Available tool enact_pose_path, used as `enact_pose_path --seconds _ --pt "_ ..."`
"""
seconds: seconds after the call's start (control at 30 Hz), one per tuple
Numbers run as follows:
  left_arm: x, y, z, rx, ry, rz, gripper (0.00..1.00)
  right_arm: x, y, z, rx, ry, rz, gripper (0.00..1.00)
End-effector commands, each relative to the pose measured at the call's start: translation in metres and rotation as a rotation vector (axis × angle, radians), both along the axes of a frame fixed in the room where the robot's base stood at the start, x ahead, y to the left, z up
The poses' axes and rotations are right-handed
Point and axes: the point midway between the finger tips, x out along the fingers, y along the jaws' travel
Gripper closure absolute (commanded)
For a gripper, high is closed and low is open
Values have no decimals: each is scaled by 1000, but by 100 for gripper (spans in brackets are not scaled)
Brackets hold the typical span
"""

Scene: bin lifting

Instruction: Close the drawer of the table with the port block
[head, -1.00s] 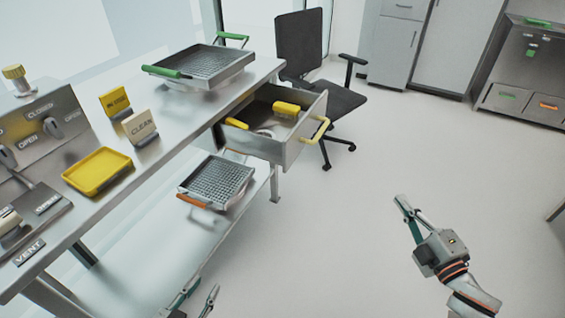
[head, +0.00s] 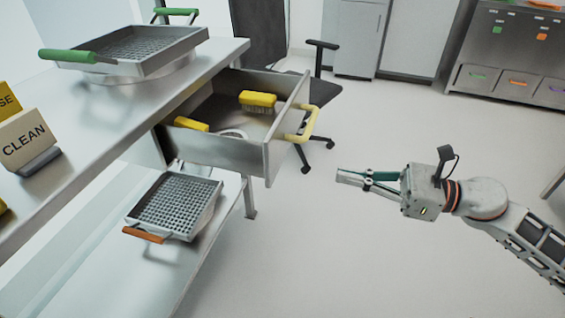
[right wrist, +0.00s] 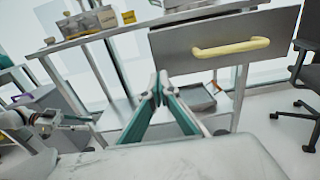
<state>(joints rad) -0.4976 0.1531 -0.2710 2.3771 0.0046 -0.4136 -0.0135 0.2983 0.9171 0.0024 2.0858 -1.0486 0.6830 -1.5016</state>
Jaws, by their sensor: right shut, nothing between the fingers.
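The grey drawer (head: 277,150) of the metal table (head: 72,186) is pulled out, its yellow handle (head: 312,122) on the front panel. The drawer front (right wrist: 225,45) and handle (right wrist: 231,48) also show in the right wrist view. My right gripper (head: 342,176) is shut and empty in the head view, in front of the drawer, right of the handle and apart from it. Its fingertips (right wrist: 160,90) point toward the table, below the handle, in the right wrist view. My left gripper (right wrist: 78,122) shows small at the left of that view; its jaws are unclear. The port block is not in the head view.
A yellow brush (head: 257,98) and another yellow-handled item lie in the drawer. A basket with green handles (head: 135,50) stands on the tabletop, another basket (head: 172,205) on the lower shelf. A black chair (head: 322,90) stands behind the drawer. The floor in front is clear.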

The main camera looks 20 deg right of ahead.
Motion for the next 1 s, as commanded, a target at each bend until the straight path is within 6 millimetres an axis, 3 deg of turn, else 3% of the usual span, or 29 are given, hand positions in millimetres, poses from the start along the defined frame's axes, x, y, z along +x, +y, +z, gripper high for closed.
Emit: enact_pose_path --seconds 0.7,1.0 --pt "-1 7 0 27 3 -2 71 59 87 3 6 -3 -1 100" --pt "-5 12 -7 43 16 -3 71 71 105 0 4 2 -2 100"
